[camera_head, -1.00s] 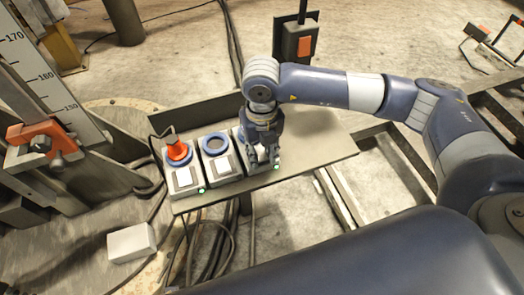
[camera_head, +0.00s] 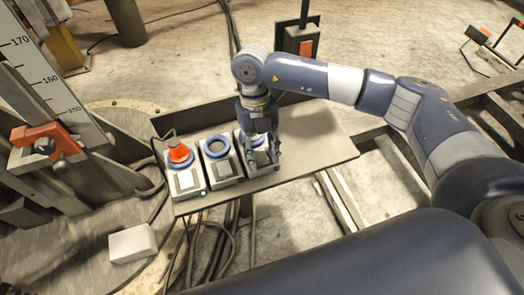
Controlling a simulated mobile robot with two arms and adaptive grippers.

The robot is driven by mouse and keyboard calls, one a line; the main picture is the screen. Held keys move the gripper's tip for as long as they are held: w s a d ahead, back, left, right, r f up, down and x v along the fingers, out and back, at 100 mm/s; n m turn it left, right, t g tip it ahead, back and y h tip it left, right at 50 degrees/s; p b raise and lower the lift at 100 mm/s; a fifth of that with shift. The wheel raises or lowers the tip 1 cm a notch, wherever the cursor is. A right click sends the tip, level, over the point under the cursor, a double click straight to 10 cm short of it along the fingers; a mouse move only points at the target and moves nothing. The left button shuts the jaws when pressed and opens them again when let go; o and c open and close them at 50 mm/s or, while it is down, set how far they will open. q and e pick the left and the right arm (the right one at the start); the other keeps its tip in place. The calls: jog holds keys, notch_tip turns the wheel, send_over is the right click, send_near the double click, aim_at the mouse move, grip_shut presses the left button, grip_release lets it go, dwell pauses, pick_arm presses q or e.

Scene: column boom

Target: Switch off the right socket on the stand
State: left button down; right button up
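The stand (camera_head: 318,155) is a grey tabletop with three sockets in a row. The left socket (camera_head: 186,182) holds an orange plug (camera_head: 179,153) and shows a lit green lamp. The middle socket (camera_head: 222,166) has an empty blue ring and a pale switch. The right socket (camera_head: 262,158) is partly hidden by my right gripper; no green light shows on it. My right gripper (camera_head: 262,162) points down over the right socket, with its fingers apart and nothing held. Whether it touches the socket cannot be told. My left gripper is out of view.
A dark post with an orange panel (camera_head: 306,47) stands behind the stand. A measuring column with an orange clamp (camera_head: 45,138) is at the left. Cables hang below the sockets, and a white box (camera_head: 132,243) lies on the floor. The tabletop's right part is clear.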

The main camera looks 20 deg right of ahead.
aim_at(258, 150)
dwell(0.3)
jog(key=v, duration=1.2)
